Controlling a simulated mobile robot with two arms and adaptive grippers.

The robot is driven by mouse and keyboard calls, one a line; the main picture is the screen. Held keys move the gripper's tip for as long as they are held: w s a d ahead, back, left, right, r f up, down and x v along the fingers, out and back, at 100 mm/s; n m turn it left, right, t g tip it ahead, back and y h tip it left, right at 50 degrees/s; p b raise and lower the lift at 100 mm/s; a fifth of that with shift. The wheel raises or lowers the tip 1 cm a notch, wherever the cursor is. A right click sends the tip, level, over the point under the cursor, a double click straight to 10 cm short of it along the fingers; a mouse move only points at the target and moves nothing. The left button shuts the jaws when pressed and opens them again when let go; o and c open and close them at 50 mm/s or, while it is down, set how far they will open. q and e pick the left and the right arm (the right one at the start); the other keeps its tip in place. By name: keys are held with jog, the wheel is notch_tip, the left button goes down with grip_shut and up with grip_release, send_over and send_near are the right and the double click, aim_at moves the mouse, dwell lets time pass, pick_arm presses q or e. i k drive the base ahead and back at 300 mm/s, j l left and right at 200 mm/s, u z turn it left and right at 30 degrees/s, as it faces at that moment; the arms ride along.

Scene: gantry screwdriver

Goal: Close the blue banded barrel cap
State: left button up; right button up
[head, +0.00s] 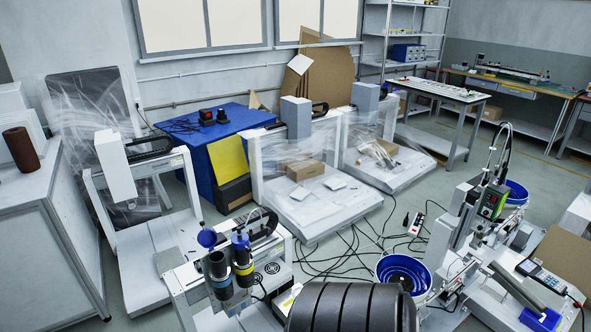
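Two dark grey barrels stand side by side on the white screwdriver gantry machine at the lower middle. The left barrel (217,268) appears to have a blue band low on its body. A round blue cap (207,238) stands raised at its top and looks open. The right barrel (242,262) has a yellow band, and its blue cap (240,240) also looks raised. The barrels are small here, so cap details are hard to tell. Neither of my grippers is in view.
A dark ribbed rounded shape (350,308) fills the bottom middle, right of the barrels. A blue bowl (404,272) is behind it. White gantry machines stand behind, and a white cabinet (45,235) at left. Cables lie on the floor between the machines.

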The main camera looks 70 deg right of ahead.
aim_at(207, 238)
jog(key=z, duration=1.65)
jog(key=i+j+u, duration=0.25)
jog(key=i+j, duration=0.15)
